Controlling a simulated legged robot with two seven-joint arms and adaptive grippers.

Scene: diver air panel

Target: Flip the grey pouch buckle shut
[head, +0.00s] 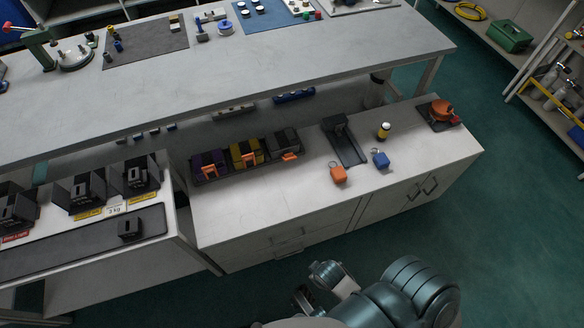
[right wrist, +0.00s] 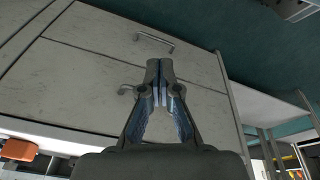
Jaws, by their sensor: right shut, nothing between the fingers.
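The grey pouch (head: 284,139) stands at the right end of a row of three pouches on the white cabinet top. Its orange buckle (head: 290,157) juts out at the lower front edge; its exact angle is too small to tell. My right gripper (right wrist: 160,68) is shut and empty in the right wrist view, in front of the cabinet's drawer face. In the head view, my right arm comes in at the bottom, below and apart from the cabinet and the pouch. My left gripper is not in view.
A yellow pouch (head: 240,148) and a purple pouch (head: 205,160) stand left of the grey one. Orange (head: 338,173) and blue (head: 380,159) tagged blocks and a black holder (head: 346,146) are to the right. Drawer handles (right wrist: 155,39) protrude. The front counter strip is clear.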

